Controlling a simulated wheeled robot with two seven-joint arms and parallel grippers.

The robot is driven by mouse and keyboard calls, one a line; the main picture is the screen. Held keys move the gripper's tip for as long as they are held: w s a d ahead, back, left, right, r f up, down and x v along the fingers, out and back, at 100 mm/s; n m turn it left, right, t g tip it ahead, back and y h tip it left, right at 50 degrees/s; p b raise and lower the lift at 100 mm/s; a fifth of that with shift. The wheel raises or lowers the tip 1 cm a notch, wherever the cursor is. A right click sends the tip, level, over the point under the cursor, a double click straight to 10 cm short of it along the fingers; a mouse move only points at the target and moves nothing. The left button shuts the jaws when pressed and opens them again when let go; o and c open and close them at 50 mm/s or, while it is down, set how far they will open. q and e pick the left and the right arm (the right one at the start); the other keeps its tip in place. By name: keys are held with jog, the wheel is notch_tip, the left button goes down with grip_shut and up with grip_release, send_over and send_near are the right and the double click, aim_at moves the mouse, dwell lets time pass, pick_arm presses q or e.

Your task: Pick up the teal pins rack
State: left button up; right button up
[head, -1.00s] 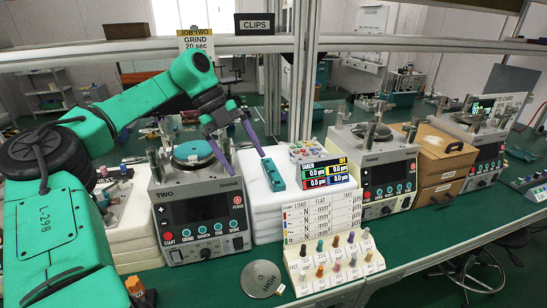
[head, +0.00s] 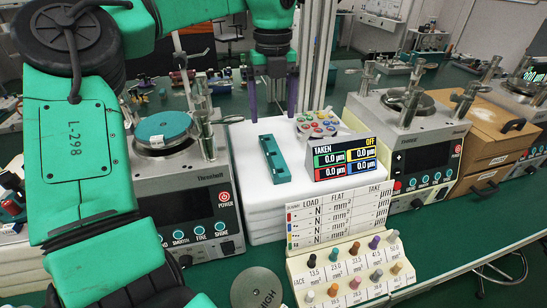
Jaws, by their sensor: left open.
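The teal pins rack (head: 275,159) is a narrow teal bar. It lies lengthwise away from me on a white block (head: 243,205), between the lapping machine on the left and the small display. My left gripper (head: 272,113) points down with its two purple fingers apart. In the picture it shows just beyond the far end of the rack, with nothing between the fingers. The fingers look apart from the rack; their exact height over it is hard to tell. My right gripper is not in view.
A display reading TAKEN (head: 343,158) and a tray of coloured buttons (head: 318,124) stand right of the rack. The left lapping machine (head: 190,190) has upright posts close by. A cream stand of coloured pegs (head: 352,270) and a metal disc (head: 257,288) are in front.

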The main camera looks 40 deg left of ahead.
aim_at(274, 151)
pick_arm(q)
notch_tip(274, 151, down, 11)
jog(key=shift+w+f+p, duration=0.15)
jog(key=shift+f+p, duration=0.05)
jog(key=shift+p, duration=1)
jog(key=shift+w+f, duration=0.1)
jog(key=shift+f, duration=0.3)
grip_shut()
